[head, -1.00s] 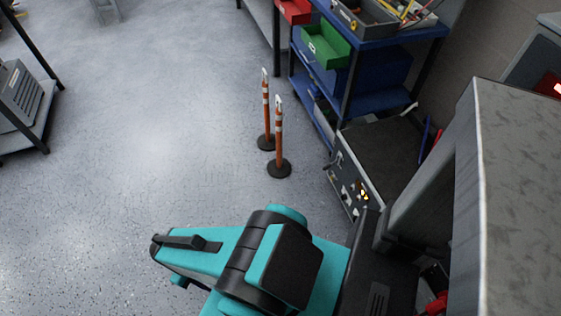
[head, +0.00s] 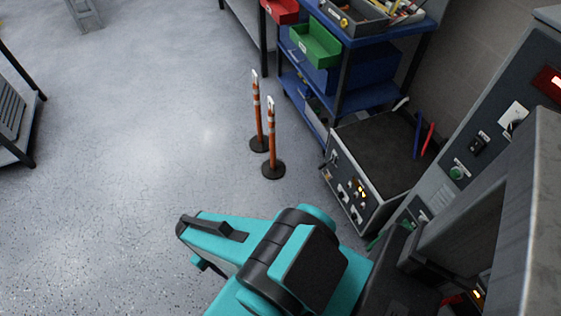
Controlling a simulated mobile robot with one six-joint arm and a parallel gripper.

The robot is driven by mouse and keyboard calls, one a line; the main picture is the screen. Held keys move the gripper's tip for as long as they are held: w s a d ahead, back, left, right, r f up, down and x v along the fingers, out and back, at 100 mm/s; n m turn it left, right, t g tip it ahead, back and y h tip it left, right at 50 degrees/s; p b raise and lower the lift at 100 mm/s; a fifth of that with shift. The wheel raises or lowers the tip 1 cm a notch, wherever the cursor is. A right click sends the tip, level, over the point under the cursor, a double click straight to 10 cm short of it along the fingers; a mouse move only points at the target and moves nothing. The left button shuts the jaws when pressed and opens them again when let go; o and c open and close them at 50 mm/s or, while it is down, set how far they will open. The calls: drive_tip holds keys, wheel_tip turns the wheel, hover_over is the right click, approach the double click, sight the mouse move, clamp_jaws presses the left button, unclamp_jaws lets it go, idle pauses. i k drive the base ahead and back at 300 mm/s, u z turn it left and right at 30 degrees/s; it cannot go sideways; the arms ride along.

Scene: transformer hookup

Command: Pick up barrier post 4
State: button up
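Two orange barrier posts with white bands and round black bases stand upright on the floor near the middle of the head view. The nearer post (head: 271,138) is slightly right of the farther post (head: 257,112), and their bases are close together. I cannot read any number on them, so I cannot tell which is barrier post 4. My teal and black arm fills the lower middle of the view, well apart from the posts. My gripper cannot be made out in this view.
A blue shelf cart (head: 362,68) with a green bin (head: 314,43) stands behind the posts. A test unit (head: 372,165) stands right of them, beside a grey control cabinet (head: 474,140). A dark rack (head: 14,125) is at far left. The floor (head: 140,130) left of the posts is clear.

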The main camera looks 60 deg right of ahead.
sight(272, 169)
drive_tip(key=u, duration=0.05)
drive_tip(key=i, duration=1)
drive_tip(key=z, duration=0.1)
